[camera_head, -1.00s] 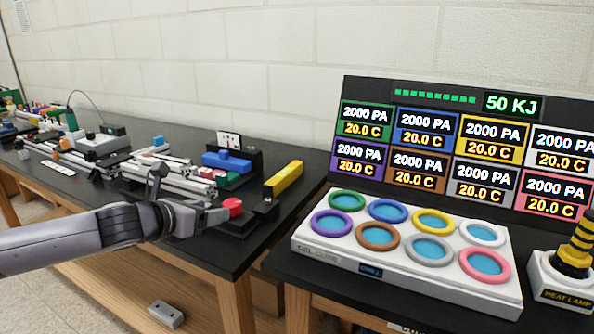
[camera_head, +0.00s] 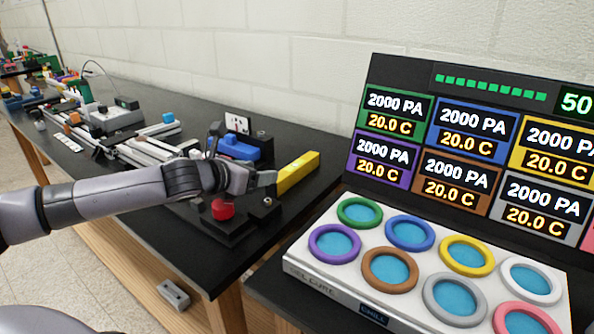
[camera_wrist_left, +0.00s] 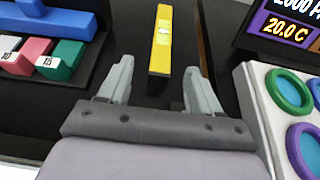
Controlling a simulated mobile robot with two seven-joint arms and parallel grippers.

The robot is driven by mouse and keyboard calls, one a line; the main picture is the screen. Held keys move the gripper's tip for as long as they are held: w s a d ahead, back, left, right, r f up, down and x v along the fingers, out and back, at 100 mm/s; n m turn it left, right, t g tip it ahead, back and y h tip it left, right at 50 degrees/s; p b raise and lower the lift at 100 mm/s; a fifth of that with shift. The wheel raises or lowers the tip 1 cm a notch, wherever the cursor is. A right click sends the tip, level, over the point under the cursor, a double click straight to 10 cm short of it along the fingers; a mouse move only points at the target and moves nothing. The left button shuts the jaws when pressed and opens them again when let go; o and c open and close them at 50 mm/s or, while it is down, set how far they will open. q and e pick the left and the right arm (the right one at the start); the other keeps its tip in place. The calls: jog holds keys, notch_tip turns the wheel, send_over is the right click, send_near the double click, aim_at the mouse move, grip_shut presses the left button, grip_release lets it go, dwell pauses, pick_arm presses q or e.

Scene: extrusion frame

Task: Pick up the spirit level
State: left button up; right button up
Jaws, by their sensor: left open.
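The yellow spirit level (camera_head: 298,172) lies on the black table near its right end, in the head view. In the left wrist view the level (camera_wrist_left: 161,38) points away from me, with its near end between my fingertips in the picture. My left gripper (camera_head: 241,159) is open and empty, just left of the level's near end. In the left wrist view the gripper (camera_wrist_left: 158,72) has a finger on each side of that end. I cannot tell its height above the level. My right gripper is not in view.
A red button (camera_head: 222,209) on a black base stands below the gripper. To the right, a white panel with coloured rings (camera_head: 300,270) stands before a display board (camera_head: 480,130).

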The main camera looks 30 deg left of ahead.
aim_at(288, 170)
pick_arm(q)
jog(key=x, duration=0.4)
jog(key=shift+w, duration=0.1)
jog(key=shift+d+x, duration=0.15)
jog(key=shift+x, duration=1.25)
jog(key=shift+d+x, duration=0.1)
jog(key=shift+x, duration=1.35)
jog(key=shift+f, duration=0.1)
jog(key=shift+c, duration=0.3)
jog(key=c, duration=1)
jog(key=shift+c, duration=0.6)
